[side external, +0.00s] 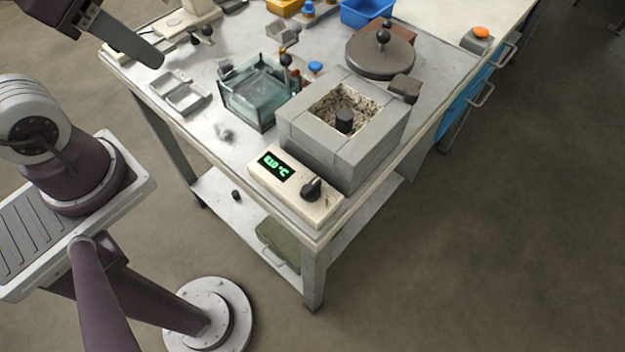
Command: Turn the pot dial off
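The dial (311,188) is a dark knob on the right end of a cream control box (322,208). The box sits at the table's near corner, against the front of the furnace. Its green display (276,166) shows a temperature in °C; the digits are hard to read. The grey block furnace (335,150) has an open top with a speckled lining and a dark cylinder (344,119) inside. My gripper (140,46) shows at the upper left as a dark end above the table's far-left edge, well apart from the dial. Its fingers cannot be made out.
A glass tank (258,98) stands left of the furnace, with metal moulds (180,93) farther left. A round lid (380,58) with a ball knob lies behind the furnace. A blue bin (365,12) and an orange button (481,33) are at the back. Floor before the dial is clear.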

